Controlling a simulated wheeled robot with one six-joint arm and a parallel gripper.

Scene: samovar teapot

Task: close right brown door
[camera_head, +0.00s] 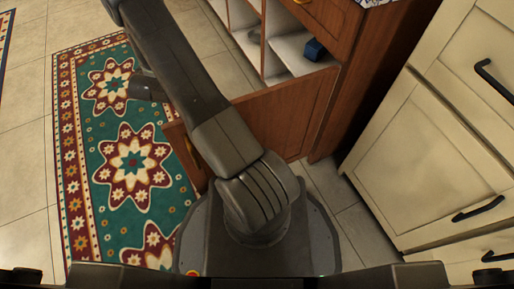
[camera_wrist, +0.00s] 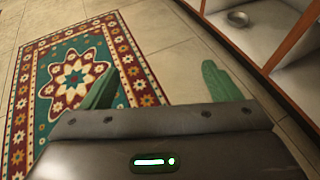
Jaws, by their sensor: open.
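The brown door (camera_head: 288,112) stands swung open in the head view, reaching from the brown cabinet (camera_head: 338,100) out over the floor toward the rug. My arm crosses in front of its middle. A small brass-coloured handle (camera_head: 190,150) shows near its free end. The cabinet's pale shelves (camera_head: 288,50) are exposed. My gripper (camera_wrist: 157,76) is open in the wrist view, its two green fingers apart with only floor and rug visible between them. The door does not show in the wrist view.
A dark blue object (camera_head: 314,49) sits on a shelf. A metal bowl (camera_wrist: 238,18) lies inside the cabinet. Cream cabinets (camera_head: 425,140) with dark handles stand at the right. A patterned rug (camera_head: 125,150) and bare tiles (camera_head: 25,130) leave open floor at the left.

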